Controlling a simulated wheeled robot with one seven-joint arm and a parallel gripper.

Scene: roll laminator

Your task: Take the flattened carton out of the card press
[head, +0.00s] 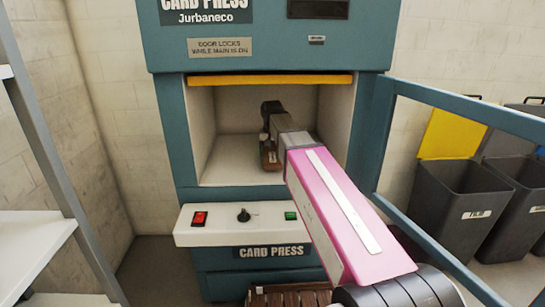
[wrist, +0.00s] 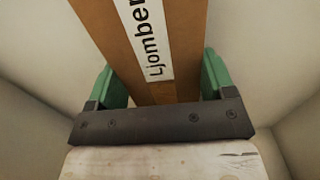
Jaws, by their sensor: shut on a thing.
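The card press (head: 172,140) is a teal machine with an open, pale chamber in front of me. The flattened carton (wrist: 187,62) is brown with a white label reading "Ljomber". In the wrist view it runs between the green fingers of my gripper (wrist: 160,78), which is shut on it. In the head view my gripper (head: 268,125) is inside the chamber, and a small brown piece (head: 269,160) shows beside it, probably part of the carton. My arm hides the right part of the opening. The far end of the carton is out of view.
The press door (head: 450,110), a teal frame, stands open on the right, close to my arm. A yellow bar (head: 260,80) edges the chamber top. A control shelf (head: 265,222) with a red switch sticks out below. Grey bins (head: 455,205) stand right, white shelving (head: 30,240) left.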

